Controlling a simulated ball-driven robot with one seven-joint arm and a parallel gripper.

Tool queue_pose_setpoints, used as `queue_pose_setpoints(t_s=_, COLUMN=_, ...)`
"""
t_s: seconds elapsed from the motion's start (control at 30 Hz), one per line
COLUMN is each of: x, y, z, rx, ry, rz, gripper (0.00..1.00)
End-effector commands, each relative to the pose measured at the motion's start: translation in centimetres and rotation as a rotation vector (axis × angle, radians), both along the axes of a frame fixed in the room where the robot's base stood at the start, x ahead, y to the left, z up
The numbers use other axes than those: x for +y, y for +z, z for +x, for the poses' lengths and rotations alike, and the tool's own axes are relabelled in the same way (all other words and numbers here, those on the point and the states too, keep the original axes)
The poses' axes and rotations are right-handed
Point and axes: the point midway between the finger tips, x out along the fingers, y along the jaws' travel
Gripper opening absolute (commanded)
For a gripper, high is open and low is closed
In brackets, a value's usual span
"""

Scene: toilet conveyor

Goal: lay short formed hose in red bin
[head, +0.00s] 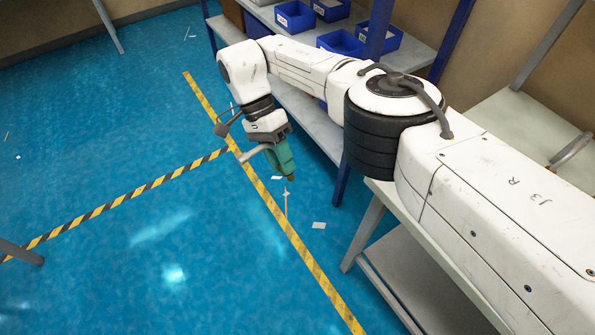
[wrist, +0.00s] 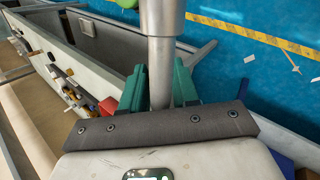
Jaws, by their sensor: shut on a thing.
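My gripper (head: 285,170) has green fingers and hangs over the blue floor in the head view, left of the shelf rack. In the wrist view my gripper (wrist: 159,88) is shut on a smooth grey tube (wrist: 162,62), which I take for the short formed hose. The tube runs up out of the picture, so its far end is hidden. In the head view a grey piece of it (head: 254,154) sticks out left of the fingers. No red bin is clear in the head view. A small red object (wrist: 108,105) shows beside the left finger in the wrist view; I cannot tell what it is.
Blue bins (head: 341,42) stand on the rack shelves (head: 305,112). A grey table (head: 510,118) at the right holds a curved grey piece (head: 571,149). Yellow and striped tape crosses the floor, with scraps of litter. The floor at the left is mostly clear.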

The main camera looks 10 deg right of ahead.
Motion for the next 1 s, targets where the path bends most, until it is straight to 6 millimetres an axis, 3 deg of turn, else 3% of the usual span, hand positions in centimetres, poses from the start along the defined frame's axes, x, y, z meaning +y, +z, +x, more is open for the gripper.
queue_pose_setpoints(t_s=0.1, x=0.6, y=1.9, z=0.5, rx=0.014, ry=-0.126, rz=-0.004, gripper=0.0)
queue_pose_setpoints(t_s=0.37, x=1.0, y=4.0, z=1.0, rx=0.033, ry=-0.311, rz=-0.009, gripper=0.0)
queue_pose_setpoints(t_s=0.63, x=0.7, y=7.4, z=2.0, rx=0.07, ry=-0.625, rz=-0.004, gripper=0.0)
queue_pose_setpoints(t_s=0.87, x=0.1, y=8.6, z=2.4, rx=0.088, ry=-0.781, rz=0.005, gripper=0.0)
queue_pose_setpoints(t_s=1.0, x=-0.8, y=9.9, z=2.8, rx=0.11, ry=-0.963, rz=0.018, gripper=0.0)
